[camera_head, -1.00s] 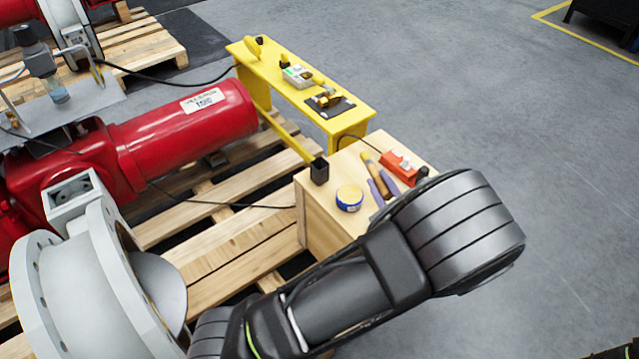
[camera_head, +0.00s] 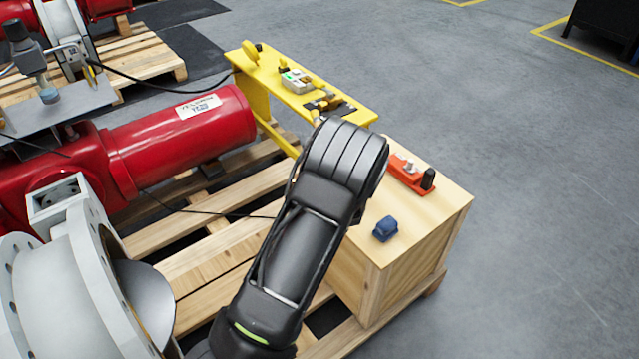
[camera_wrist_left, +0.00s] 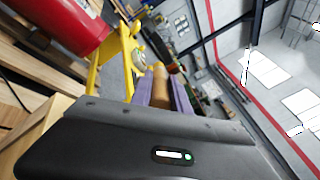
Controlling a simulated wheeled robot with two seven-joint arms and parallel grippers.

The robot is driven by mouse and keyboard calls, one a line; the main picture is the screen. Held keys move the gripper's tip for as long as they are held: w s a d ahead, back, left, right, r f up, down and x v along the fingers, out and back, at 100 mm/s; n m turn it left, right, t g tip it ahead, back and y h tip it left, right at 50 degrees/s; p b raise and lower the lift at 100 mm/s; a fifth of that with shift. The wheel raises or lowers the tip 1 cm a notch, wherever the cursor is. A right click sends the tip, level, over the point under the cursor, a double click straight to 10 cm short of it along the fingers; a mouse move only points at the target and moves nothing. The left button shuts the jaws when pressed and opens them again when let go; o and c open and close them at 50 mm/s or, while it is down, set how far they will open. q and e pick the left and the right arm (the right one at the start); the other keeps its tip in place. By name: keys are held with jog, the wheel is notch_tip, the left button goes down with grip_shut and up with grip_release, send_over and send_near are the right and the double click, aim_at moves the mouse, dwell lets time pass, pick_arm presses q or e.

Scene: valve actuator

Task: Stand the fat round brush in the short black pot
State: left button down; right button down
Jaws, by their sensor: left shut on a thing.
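In the left wrist view my left gripper (camera_wrist_left: 163,92) has its purple fingers shut on a tan, rounded object (camera_wrist_left: 159,78), which looks like the brush's handle. Its bristles cannot be made out. In the head view my left arm hides this gripper and what it holds. The square black pot seen earlier on the wooden box is hidden behind my arm now. A small black cylinder (camera_head: 428,179) stands at the right end of a red tool on the box; I cannot tell whether it is a pot. My right gripper is not in view.
The wooden box (camera_head: 432,210) carries the red tool (camera_head: 405,172) and a small blue item (camera_head: 385,229); its front right top is clear. A yellow bench (camera_head: 270,72) with small items stands behind. A red actuator (camera_head: 180,135) and grey valve (camera_head: 70,290) lie to the left.

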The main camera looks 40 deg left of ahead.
pick_arm(q)
notch_tip(320, 180, down, 6)
jog(key=b, duration=0.1)
jog(key=shift+f, duration=0.15)
notch_tip(320, 180, down, 4)
jog(key=shift+r+b, duration=0.15)
jog(key=shift+b, duration=0.15)
dwell(0.4)
jog(key=shift+f+b, duration=0.55)
jog(key=shift+f, duration=0.05)
